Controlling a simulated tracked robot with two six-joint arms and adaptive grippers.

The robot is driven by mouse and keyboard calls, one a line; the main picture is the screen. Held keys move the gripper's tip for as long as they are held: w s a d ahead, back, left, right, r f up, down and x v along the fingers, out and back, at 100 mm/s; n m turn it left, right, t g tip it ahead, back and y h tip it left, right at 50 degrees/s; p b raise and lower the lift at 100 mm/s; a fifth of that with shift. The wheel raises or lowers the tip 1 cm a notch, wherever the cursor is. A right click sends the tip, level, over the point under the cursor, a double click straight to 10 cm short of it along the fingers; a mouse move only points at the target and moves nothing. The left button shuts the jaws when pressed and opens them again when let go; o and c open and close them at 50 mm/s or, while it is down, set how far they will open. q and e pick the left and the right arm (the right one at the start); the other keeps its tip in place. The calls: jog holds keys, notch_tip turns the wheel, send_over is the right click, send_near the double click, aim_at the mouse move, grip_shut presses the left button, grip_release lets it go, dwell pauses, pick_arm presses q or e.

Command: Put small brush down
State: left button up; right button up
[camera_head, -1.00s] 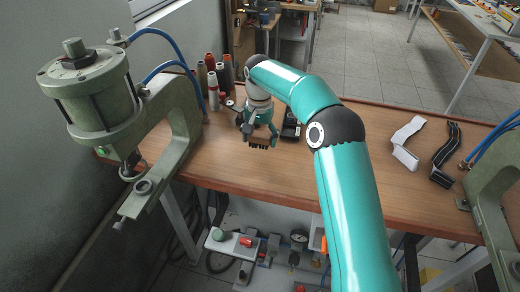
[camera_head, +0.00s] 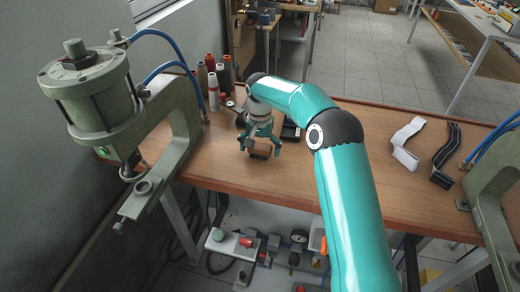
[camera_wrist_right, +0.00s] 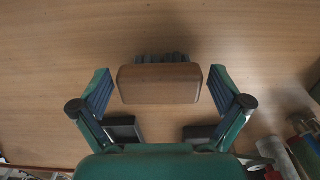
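The small brush has a brown wooden block and dark bristles. In the head view the small brush (camera_head: 259,156) is low at the wooden table's surface, below my right gripper (camera_head: 260,149). In the right wrist view the small brush (camera_wrist_right: 160,84) lies between the fingers of my right gripper (camera_wrist_right: 161,86), with a narrow gap on each side. The right gripper is open around it and does not appear to touch it. The bristles show past the block's far edge. My left gripper is in neither view.
Thread spools (camera_head: 213,92) stand behind the gripper at the back left of the table. A dark item (camera_head: 290,130) lies just right of the gripper. A green press (camera_head: 180,125) stands at the left. White and black straps (camera_head: 405,145) lie at the right; table between is clear.

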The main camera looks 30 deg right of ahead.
aim_at(260, 146)
jog(key=shift+r, duration=0.15)
notch_tip(260, 146, up, 12)
jog(key=shift+p, duration=0.45)
dwell(0.5)
